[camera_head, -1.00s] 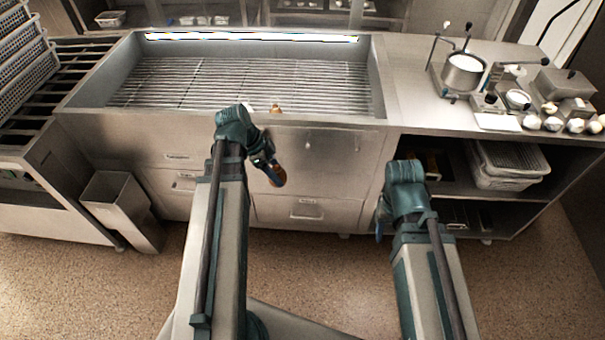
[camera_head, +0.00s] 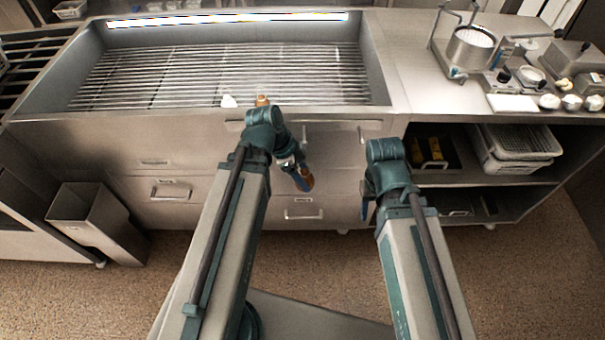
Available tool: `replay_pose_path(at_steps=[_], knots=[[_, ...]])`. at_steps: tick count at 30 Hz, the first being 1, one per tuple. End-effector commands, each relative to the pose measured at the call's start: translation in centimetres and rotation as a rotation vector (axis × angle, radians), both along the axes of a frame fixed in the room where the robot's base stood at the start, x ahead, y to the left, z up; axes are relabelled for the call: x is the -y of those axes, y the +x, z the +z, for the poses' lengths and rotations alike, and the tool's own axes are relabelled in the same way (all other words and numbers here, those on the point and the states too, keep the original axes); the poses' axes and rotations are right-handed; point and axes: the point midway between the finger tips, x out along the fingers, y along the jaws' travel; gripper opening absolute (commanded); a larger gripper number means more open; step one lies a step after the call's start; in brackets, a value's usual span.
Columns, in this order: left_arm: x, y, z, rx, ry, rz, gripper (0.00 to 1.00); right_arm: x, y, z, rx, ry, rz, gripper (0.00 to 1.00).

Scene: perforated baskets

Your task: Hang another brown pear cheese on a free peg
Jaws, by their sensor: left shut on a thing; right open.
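My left gripper (camera_head: 300,174) is shut on a brown pear cheese (camera_head: 306,181), held in front of the steel counter's drawer fronts. Only part of the cheese shows. Another small brown thing (camera_head: 262,100) stands at the front edge of the slatted basin, beside a white piece (camera_head: 228,101); my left wrist is just below it. Two small peg-like marks, one on the left (camera_head: 305,134) and one on the right (camera_head: 361,134), show on the counter front; I cannot tell if they are free pegs. My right gripper (camera_head: 366,208) is open and empty, low in front of the counter, mostly hidden by its arm.
The slatted basin (camera_head: 385,85) fills the counter's middle. A pot (camera_head: 471,47), metal devices and several white pieces stand on the right worktop. A shelf below holds a yellow-filled tray (camera_head: 434,163) and plastic bins (camera_head: 520,150). A grey bin (camera_head: 92,222) stands on the floor at left.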

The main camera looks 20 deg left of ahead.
Motion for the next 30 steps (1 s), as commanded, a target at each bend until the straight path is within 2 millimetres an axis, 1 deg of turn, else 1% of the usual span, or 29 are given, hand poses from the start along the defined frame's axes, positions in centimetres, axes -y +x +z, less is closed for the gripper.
replay_pose_path(at_steps=[8, 30], knots=[[-0.3, 1.1, -0.1, 0.000, 0.000, 0.000, 0.05, 0.0, 0.0, -0.1, 0.000, 0.000, 0.000, 0.50], [-1.5, 5.2, -0.5, 0.000, 0.000, 0.000, 0.05, 0.0, 0.0, -0.5, 0.000, 0.000, 0.000, 0.50]])
